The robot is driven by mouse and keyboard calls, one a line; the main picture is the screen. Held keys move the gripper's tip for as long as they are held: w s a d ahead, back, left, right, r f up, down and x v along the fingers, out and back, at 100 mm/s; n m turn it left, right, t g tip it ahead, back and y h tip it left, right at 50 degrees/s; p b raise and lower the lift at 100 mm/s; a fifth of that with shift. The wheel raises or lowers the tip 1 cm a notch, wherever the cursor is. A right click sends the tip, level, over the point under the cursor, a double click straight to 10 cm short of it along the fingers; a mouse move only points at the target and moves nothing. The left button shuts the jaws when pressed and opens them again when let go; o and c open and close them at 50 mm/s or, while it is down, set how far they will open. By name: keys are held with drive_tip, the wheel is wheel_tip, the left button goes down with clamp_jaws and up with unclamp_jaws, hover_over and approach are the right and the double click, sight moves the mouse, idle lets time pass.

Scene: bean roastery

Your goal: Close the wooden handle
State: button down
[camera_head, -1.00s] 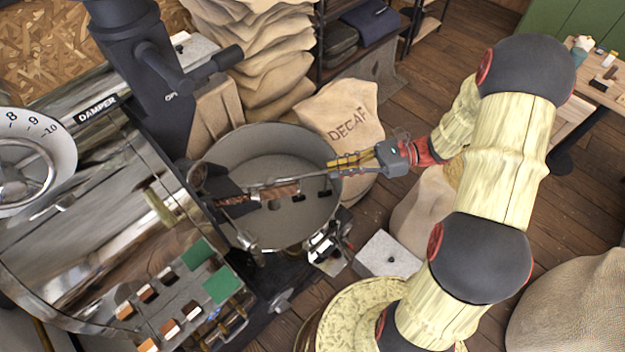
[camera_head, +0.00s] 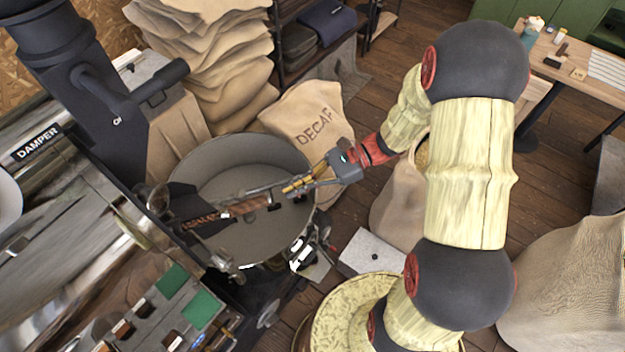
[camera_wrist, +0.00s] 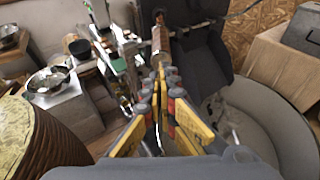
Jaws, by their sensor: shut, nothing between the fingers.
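The wooden handle (camera_head: 243,207) is a brown grip on a thin metal rod at the front of the roaster, above the round grey bin. In the wrist view the wooden handle (camera_wrist: 160,40) stands just beyond the fingertips, beside a dark chute. My gripper (camera_head: 287,187) reaches in from the right over the bin, its yellow fingers pointing left at the handle's near end. In the wrist view my gripper (camera_wrist: 162,76) has its fingertips together and empty. I cannot tell whether they touch the handle.
The round bin (camera_head: 190,160) lies under the handle. A DECAF sack (camera_head: 312,120) stands behind it, near stacked sacks (camera_head: 225,60). A switch panel (camera_head: 160,315) is at lower left. Wooden floor shows to the right, near a table (camera_head: 590,95).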

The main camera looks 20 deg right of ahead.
sight(246, 203)
drive_tip(key=a, duration=0.3)
drive_tip(key=shift+a+r, duration=0.1)
drive_tip(key=shift+a, duration=0.1)
drive_tip(key=a+p, duration=0.2)
drive_tip(key=a, duration=0.9)
drive_tip(key=shift+s, duration=0.1)
drive_tip(key=shift+d, duration=0.3)
drive_tip(key=f+p+v, duration=0.1)
drive_tip(key=v, duration=1.2)
drive_tip(key=shift+d+p, duration=0.35)
drive_tip(key=shift+d, duration=0.05)
